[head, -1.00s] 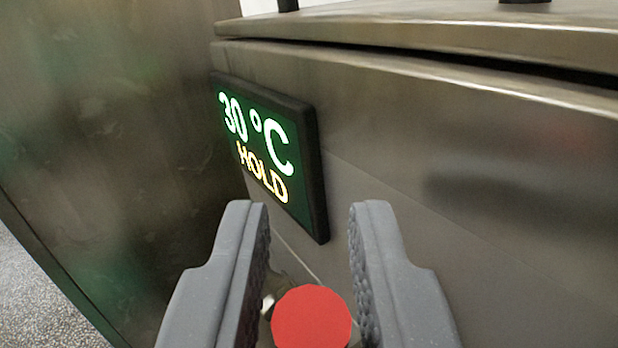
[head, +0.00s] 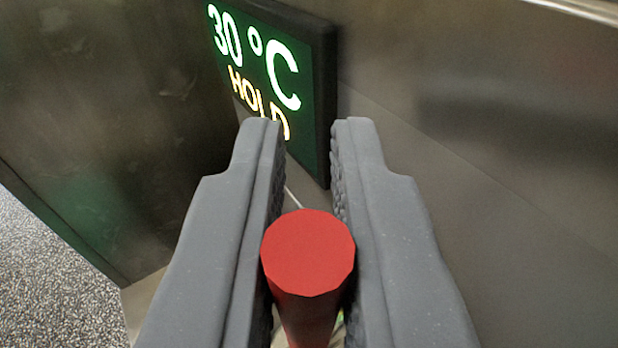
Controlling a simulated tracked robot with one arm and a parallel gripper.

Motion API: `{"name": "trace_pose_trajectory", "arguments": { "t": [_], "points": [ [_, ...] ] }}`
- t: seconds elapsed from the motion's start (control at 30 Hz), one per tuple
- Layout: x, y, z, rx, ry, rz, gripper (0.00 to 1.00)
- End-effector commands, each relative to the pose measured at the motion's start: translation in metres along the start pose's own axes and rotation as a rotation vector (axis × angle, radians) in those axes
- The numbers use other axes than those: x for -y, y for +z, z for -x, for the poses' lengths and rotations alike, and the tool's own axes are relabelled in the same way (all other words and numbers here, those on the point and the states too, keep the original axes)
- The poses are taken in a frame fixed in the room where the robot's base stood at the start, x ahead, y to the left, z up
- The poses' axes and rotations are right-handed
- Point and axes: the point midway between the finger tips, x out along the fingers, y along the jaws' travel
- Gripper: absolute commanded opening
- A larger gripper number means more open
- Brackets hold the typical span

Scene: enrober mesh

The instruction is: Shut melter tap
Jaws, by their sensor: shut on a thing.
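The melter tap's red handle (head: 308,252) stands between the fingers at the lower middle of the head view, its round end facing me. My gripper (head: 308,150) is shut on the red handle, with one grey finger against each side of it. The fingertips reach past the handle's end in the picture, toward the display. The lower part of the handle and the tap body are mostly hidden by the fingers.
A dark-framed display (head: 270,60) reading 30 °C HOLD is on the steel front, just beyond the fingertips. A steel wall (head: 480,130) fills the right. A steel panel (head: 100,120) stands at left. Speckled floor (head: 50,270) shows at lower left.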

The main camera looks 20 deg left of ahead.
Motion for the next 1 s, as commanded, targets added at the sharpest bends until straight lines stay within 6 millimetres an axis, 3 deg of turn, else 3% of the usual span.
{"name": "trace_pose_trajectory", "arguments": {
  "t": [0.47, 0.5, 0.53, 0.83, 1.0],
  "points": [
    [0.007, 0.000, -0.009, 0.092, 0.010, 0.063, 0.00],
    [0.007, 0.000, -0.009, 0.092, 0.009, 0.063, 0.17],
    [0.007, 0.000, -0.009, 0.092, 0.009, 0.063, 0.21],
    [0.006, 0.000, -0.008, 0.092, 0.010, 0.061, 0.21],
    [0.006, -0.002, 0.005, 0.092, 0.011, 0.061, 0.21]
  ]
}}
